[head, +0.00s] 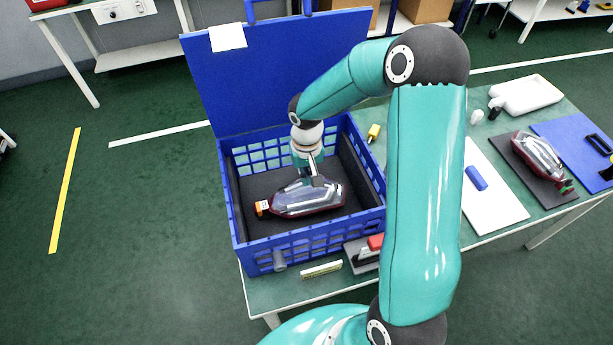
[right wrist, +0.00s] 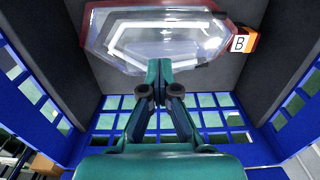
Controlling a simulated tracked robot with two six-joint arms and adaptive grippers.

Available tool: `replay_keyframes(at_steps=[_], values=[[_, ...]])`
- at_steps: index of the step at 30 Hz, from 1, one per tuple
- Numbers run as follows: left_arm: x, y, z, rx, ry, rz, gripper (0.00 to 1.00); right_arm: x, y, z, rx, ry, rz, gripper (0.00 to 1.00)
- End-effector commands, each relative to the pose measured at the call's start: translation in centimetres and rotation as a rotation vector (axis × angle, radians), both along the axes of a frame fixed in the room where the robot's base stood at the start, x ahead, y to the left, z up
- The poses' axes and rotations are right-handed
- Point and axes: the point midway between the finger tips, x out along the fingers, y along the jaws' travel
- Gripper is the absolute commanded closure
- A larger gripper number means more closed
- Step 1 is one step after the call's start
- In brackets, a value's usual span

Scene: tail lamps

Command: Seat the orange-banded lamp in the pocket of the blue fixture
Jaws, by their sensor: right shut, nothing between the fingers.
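A lamp with a dark red rim, clear lens and orange end block (head: 308,199) lies on the dark grey floor of the blue crate. It also shows in the right wrist view (right wrist: 150,42), its orange block marked B. My right gripper (head: 317,181) reaches down into the crate over this lamp. In the right wrist view its fingertips (right wrist: 159,68) are together with nothing between them, in front of the lamp's lower edge. A blue board (head: 568,140) lies at the table's right; I cannot tell whether it is the fixture, and no pocket is clear. My left gripper is out of view.
The blue crate (head: 307,239) has slotted walls around the lamp and a raised blue lid (head: 270,80) behind. A second red-rimmed lamp with a green end (head: 540,155) lies on a dark mat. A white board (head: 493,190) holds a blue cylinder (head: 476,178).

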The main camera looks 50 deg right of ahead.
Motion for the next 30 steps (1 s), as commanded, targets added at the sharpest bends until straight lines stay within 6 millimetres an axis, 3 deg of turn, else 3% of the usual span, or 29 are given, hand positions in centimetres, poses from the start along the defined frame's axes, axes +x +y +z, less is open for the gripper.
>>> replay_keyframes(at_steps=[4, 9, 20, 26, 30], values=[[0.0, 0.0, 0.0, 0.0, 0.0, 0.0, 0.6, 0.0, 0.0, 0.0, 0.0, -0.001, 0.0, 0.97], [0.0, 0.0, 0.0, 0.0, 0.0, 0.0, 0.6, 0.0, 0.0, 0.0, 0.0, -0.001, 0.0, 0.73], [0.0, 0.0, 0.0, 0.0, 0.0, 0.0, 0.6, 0.1, 0.0, 0.4, -0.001, -0.002, 0.0, 0.73], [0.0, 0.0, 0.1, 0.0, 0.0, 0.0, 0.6, 0.1, 0.0, 2.9, -0.002, -0.006, -0.001, 0.73], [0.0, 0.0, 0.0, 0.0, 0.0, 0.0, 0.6, 0.2, 0.0, 5.8, -0.003, -0.007, -0.001, 0.73]])
